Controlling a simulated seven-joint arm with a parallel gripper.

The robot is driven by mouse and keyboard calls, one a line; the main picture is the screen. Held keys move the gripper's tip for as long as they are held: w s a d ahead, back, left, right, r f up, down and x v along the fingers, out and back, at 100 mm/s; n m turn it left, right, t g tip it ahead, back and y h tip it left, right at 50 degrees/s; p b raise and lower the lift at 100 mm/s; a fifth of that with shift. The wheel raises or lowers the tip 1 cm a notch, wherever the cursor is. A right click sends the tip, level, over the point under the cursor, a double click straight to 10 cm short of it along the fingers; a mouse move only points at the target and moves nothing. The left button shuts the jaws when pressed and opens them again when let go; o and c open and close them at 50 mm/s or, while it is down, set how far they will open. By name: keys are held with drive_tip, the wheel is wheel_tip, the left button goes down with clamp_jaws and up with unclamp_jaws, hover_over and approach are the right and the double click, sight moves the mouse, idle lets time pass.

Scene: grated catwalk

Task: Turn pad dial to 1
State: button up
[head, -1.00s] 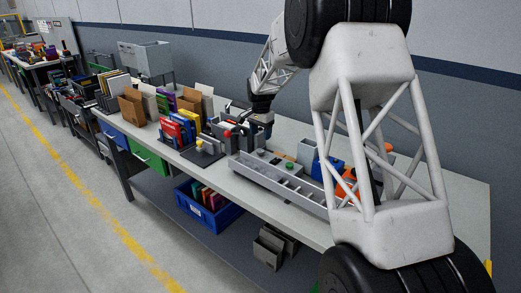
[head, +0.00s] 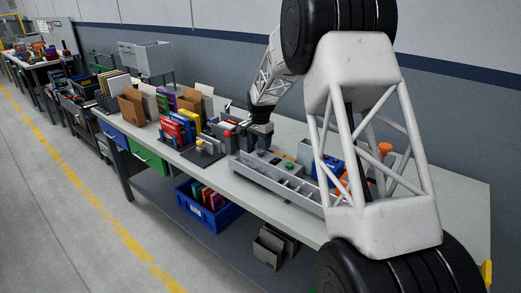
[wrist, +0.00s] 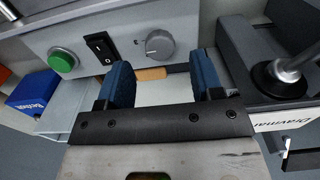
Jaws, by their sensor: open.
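The dial (wrist: 160,45) is a round grey knob on a light grey panel (wrist: 75,35) in the wrist view. Small marks show to its left, too small to read. A black rocker switch (wrist: 101,46) and a green button (wrist: 62,60) sit left of the dial. My gripper (wrist: 164,80) is open and empty, with a blue-padded finger on either side below the dial in the picture. The fingers appear apart from the knob. In the head view my gripper (head: 261,133) is low over the bench, and the dial cannot be made out there.
A dark fixture with a metal lever (wrist: 280,75) stands close right of my gripper in the wrist view. A blue box (wrist: 33,92) lies left. In the head view, a grey slotted rail (head: 280,180) and upright books (head: 180,127) occupy the bench (head: 455,200).

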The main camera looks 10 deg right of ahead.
sight(261, 150)
drive_tip(key=shift+f, duration=1.7)
drive_tip(key=c, duration=0.9)
